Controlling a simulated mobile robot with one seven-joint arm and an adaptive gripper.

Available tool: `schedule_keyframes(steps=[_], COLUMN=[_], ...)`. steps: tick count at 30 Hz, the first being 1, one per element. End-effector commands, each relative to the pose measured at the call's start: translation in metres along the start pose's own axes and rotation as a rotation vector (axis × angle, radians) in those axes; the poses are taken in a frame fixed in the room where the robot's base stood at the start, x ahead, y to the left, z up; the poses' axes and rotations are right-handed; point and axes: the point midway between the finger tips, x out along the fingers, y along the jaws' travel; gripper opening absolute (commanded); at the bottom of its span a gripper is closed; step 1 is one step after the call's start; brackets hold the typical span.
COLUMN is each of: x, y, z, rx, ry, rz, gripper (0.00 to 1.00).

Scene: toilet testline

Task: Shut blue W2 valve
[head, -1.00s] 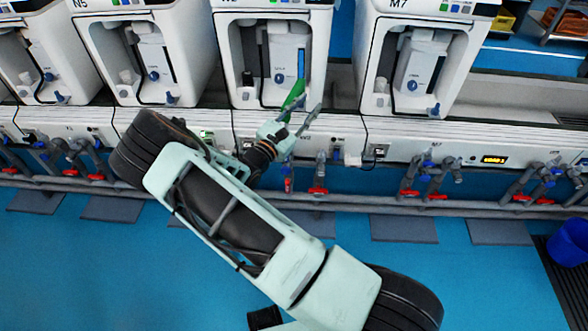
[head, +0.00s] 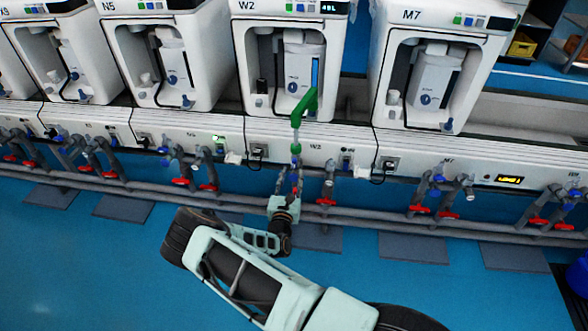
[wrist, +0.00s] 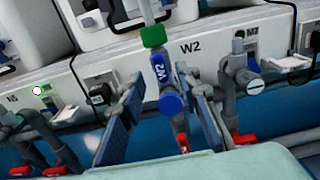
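The blue W2 valve handle (wrist: 160,74), lettered "W2", stands roughly upright on a grey pipe in the wrist view. A round blue cap (wrist: 171,103) is just below it, and a green collar (wrist: 153,36) is above. My gripper (wrist: 166,112) is open, with one finger to the left and one to the right of the valve. Gaps show between the fingers and the valve, and nothing is held. In the head view my gripper (head: 289,182) is at the pipe under machine W2 (head: 290,55); the blue handle is too small to make out clearly there.
A red handle (wrist: 183,143) is low on the same pipe. Another pipe with a valve (wrist: 240,80) stands close on the right. A green fitting (head: 303,106) rises above the W2 pipe. A long horizontal pipe (head: 350,212) runs below the panel. The blue floor in front is open.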

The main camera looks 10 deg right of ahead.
Motion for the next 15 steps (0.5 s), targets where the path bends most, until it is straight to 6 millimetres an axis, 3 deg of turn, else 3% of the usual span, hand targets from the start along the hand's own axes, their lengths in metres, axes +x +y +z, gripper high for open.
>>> schedule_keyframes(steps=[6,15], x=[0.035,0.049], y=[-0.001,0.0], z=[-0.002,0.001], rx=[0.002,0.0], ry=[-0.001,-0.001], rz=[-0.002,-0.001], gripper=[0.3,0.3])
